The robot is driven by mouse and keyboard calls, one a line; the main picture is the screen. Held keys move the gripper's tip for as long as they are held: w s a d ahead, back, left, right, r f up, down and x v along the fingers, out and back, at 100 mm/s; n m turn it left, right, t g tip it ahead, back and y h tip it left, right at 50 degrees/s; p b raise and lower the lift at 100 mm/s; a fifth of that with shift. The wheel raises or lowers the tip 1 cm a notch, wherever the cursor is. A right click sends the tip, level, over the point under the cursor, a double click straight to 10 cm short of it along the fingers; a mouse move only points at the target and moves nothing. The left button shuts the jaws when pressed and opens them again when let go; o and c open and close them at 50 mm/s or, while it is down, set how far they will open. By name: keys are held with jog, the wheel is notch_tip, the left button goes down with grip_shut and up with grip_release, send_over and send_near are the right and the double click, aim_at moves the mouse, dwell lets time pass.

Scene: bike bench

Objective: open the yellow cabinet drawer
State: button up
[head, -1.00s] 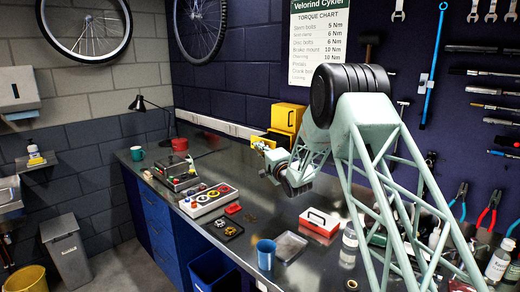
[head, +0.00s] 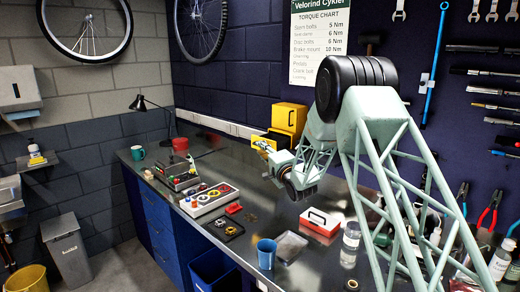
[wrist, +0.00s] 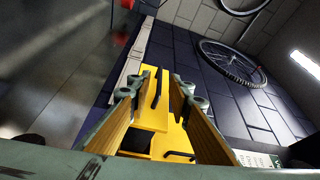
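The yellow cabinet (head: 288,117) stands at the back of the bench against the dark wall. In the wrist view its yellow front (wrist: 152,117) shows between my fingers. It carries a dark bar handle (wrist: 156,89) and a second dark handle (wrist: 180,155) lower in the picture.
A red-and-white box (head: 320,221), a metal tray (head: 290,246) and a blue cup (head: 266,254) stand on the bench nearer the front. Bare bench lies left of my gripper.

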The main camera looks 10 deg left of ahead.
jog(key=v, duration=0.9)
jog(key=shift+s, duration=0.2)
jog(key=shift+d, duration=0.15)
jog(key=s+d+r+n+g+h, duration=0.1)
jog(key=s+d+r+h, duration=0.3)
jog(key=d, duration=0.3)
jog(key=s+d+r+n+g+h, duration=0.1)
jog(key=s+d+r+h, duration=0.1)
jog(key=s+d+r, duration=0.35)
jog(key=s+d+r+n+g+h+b, duration=0.1)
jog(key=s+d+r+n+g+h, duration=0.2)
jog(key=s+d, duration=1)
jog(key=s+d+f+n+g, duration=0.1)
jog(key=s+d+g, duration=0.1)
jog(key=s, duration=1.5)
jog(key=s+d+f+n+g, duration=0.2)
jog(key=s+d, duration=0.1)
jog(key=s, duration=1.5)
jog(key=s+d+f+n+g+h, duration=0.1)
jog(key=s+d+g, duration=0.1)
jog(key=s, duration=1.6)
jog(key=shift+d+f+g+b, duration=0.4)
jog(key=shift+d+b, duration=0.05)
jog(key=shift+d, duration=0.2)
